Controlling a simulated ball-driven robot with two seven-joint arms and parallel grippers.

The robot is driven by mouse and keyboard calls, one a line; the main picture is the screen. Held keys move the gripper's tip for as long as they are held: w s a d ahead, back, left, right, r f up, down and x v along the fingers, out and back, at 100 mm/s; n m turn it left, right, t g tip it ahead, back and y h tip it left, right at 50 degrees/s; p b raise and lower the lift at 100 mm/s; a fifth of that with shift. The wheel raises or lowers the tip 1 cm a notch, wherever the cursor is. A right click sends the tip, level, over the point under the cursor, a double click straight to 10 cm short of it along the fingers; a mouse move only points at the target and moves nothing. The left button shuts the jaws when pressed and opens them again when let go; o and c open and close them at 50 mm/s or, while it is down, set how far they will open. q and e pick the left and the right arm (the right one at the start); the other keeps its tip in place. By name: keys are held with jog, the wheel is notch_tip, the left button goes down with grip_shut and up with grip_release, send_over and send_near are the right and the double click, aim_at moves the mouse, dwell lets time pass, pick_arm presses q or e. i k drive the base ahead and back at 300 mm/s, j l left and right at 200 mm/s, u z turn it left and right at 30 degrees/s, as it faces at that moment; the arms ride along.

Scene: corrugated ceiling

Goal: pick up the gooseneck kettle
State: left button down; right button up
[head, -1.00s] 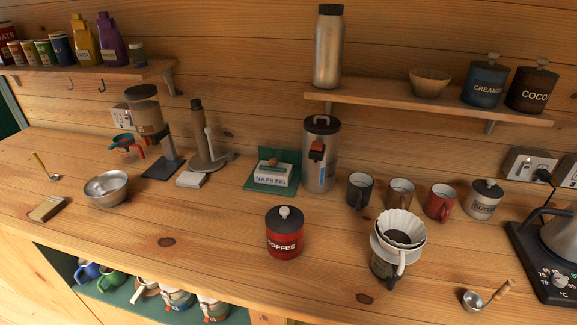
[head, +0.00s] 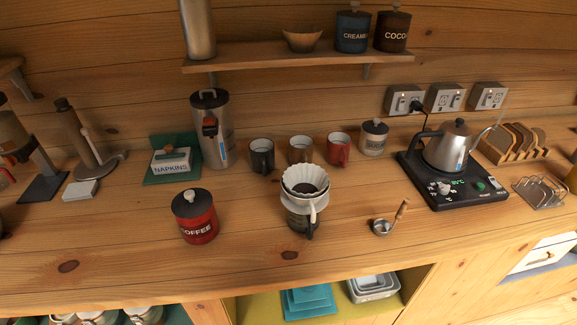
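The gooseneck kettle (head: 449,148) is steel with a black lid and a black handle on its left side. Its thin spout rises to the right. It stands upright on a black electric base (head: 455,188) with a lit display, at the right of the wooden counter. Neither of my grippers shows in the head view.
A wooden rack (head: 522,142) and a wire rack (head: 541,191) are on the right. A sugar canister (head: 374,138) stands behind left. A cord runs to the wall sockets (head: 404,99).

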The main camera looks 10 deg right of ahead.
aim_at(446, 153)
jog(key=z, duration=1.45)
